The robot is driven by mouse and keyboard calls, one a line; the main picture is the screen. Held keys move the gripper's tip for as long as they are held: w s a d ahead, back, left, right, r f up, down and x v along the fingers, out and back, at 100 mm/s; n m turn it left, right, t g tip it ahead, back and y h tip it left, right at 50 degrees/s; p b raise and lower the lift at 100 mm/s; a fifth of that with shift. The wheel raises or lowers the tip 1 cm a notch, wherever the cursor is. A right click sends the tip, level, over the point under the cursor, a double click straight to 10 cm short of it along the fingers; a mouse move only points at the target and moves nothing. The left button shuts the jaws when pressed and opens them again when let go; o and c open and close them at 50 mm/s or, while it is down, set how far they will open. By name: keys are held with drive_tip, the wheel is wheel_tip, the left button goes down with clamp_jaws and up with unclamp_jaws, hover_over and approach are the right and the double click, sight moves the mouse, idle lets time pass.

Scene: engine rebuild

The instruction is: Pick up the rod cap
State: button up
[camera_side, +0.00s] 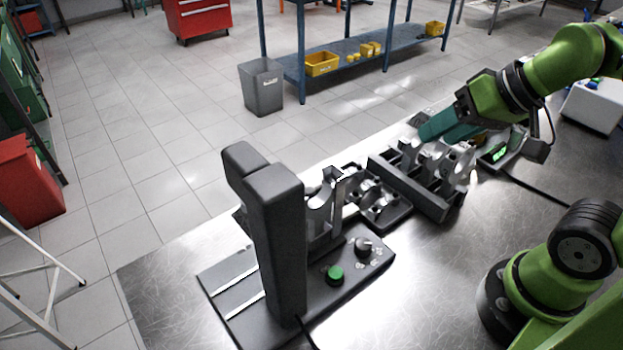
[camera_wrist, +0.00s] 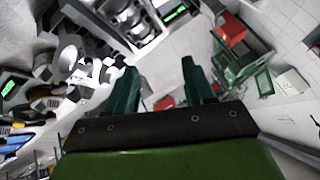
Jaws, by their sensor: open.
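My gripper (camera_side: 428,133) has teal fingers and is at the far end of the dark parts rack (camera_side: 405,187), low over or beside the silver parts there. In the wrist view its two fingers (camera_wrist: 160,82) stand apart with nothing seen between them. Several curved silver metal parts (camera_side: 458,165) stand in the rack; I cannot tell which one is the rod cap. A dark tray (camera_side: 392,222) beside the rack holds more silver curved parts. In the wrist view, silver round parts (camera_wrist: 126,18) lie at the top, and a silver part (camera_wrist: 70,62) is left of the fingers.
A black press-like stand (camera_side: 275,240) with a green button (camera_side: 335,273) and a knob (camera_side: 363,246) occupies the table's near left. A device with a green display (camera_side: 497,154) is right of the rack. The metal table (camera_side: 400,310) is bare in front.

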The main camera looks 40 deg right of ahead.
drive_tip(key=n+g+h, duration=0.2)
drive_tip(key=n+g, duration=0.5)
drive_tip(key=n, duration=1.5)
hover_over(367, 185)
wheel_tip(367, 185, down, 6)
drive_tip(key=f, duration=1.1)
drive_tip(key=shift+w+a, duration=0.1)
drive_tip(key=shift+a, duration=0.2)
drive_tip(key=shift+d+f, duration=0.15)
drive_tip(key=shift+f, duration=1.2)
drive_tip(key=shift+d+f, duration=0.15)
drive_tip(key=shift+f, duration=1.2)
drive_tip(key=shift+c, duration=0.3)
